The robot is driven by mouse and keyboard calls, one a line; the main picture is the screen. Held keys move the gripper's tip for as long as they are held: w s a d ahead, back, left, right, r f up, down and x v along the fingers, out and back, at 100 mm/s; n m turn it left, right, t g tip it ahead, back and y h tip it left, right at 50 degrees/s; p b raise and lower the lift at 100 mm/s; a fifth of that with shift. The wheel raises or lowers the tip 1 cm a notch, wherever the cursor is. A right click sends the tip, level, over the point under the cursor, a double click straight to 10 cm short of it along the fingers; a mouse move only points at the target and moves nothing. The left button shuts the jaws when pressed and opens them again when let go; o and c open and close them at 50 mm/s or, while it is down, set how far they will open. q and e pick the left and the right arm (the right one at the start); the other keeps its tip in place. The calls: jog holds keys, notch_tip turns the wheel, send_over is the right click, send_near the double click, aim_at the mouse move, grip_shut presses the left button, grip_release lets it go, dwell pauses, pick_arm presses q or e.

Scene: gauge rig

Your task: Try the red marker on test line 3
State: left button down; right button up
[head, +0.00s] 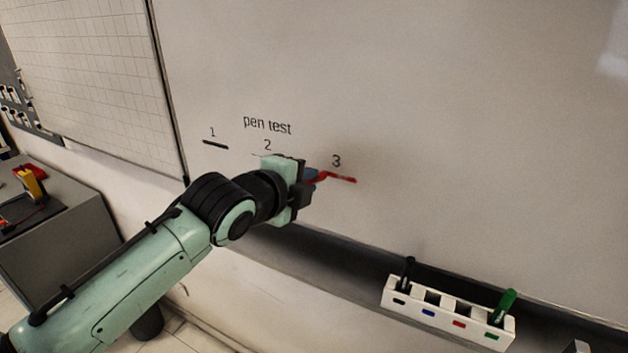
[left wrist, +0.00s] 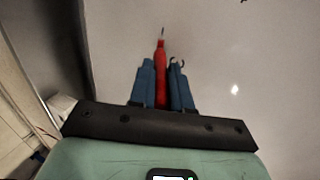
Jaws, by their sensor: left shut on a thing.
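My left gripper (head: 312,181) is shut on the red marker (left wrist: 161,72), which sticks out between its blue fingers in the left wrist view (left wrist: 163,88). The marker's tip points at the whiteboard (head: 450,120); I cannot tell whether it touches. In the head view the marker is mostly hidden by the gripper. A red stroke (head: 343,178) shows on the board under the label 3 (head: 336,161), just right of the fingers. Line 1 (head: 215,143) bears a dark stroke. The label 2 (head: 267,145) is above my gripper, which hides most of line 2. My right gripper is not in view.
A white marker holder (head: 414,310) stands on the tray at lower right. It holds a black marker (head: 408,270) and a green marker (head: 506,302); its blue and red slots look empty. A grey cabinet (head: 60,235) stands at far left. The board right of the stroke is clear.

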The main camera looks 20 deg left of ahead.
pick_arm(q)
jog(key=a+p, duration=0.1)
jog(key=a, duration=0.2)
jog(key=shift+w+a, duration=0.1)
jog(key=shift+a, duration=0.25)
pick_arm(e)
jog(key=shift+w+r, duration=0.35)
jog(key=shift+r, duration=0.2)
pick_arm(q)
jog(key=s+b, duration=0.2)
jog(key=s, duration=0.4)
jog(key=shift+a, duration=0.2)
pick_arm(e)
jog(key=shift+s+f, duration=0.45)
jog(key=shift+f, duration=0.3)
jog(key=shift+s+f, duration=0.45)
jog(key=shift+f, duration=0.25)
pick_arm(q)
jog(key=s+b, duration=0.1)
jog(key=s, duration=0.2)
jog(key=shift+a, duration=0.15)
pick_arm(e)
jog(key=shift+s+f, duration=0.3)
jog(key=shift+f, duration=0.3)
